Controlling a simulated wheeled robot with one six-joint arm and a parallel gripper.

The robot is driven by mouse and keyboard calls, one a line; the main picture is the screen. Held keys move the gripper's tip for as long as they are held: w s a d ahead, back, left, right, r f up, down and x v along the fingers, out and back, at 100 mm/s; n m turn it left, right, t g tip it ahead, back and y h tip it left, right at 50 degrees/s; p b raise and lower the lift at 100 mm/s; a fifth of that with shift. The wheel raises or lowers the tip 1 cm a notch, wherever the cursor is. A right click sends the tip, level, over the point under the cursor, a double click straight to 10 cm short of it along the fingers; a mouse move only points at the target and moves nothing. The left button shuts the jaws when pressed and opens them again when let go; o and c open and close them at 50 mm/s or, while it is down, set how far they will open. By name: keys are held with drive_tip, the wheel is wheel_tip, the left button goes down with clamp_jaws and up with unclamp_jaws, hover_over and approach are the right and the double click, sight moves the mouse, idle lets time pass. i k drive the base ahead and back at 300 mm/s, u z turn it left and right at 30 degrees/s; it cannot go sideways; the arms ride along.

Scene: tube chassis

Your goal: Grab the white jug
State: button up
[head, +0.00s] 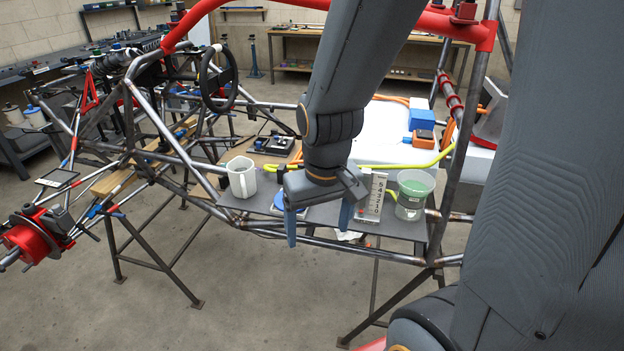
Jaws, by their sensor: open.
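The white jug (241,177) stands upright on a dark flat panel (327,213) in the chassis, with its handle facing toward me. My gripper (318,228) points down to the right of the jug, with its blue fingers spread apart. It is open and no object shows between the fingers. A clear gap lies between the left finger and the jug. The gripper and wrist hide part of the panel and things behind them.
A labelled block (373,196) and a clear container with green contents (411,197) stand right of my gripper. A blue item (279,203) lies between jug and gripper. Red and bare steel tubes (185,28) frame the panel. A steering wheel (219,78) is behind.

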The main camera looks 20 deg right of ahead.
sight(243, 185)
drive_tip(key=z, duration=0.85)
drive_tip(key=k, duration=0.85)
drive_tip(key=u, duration=0.3)
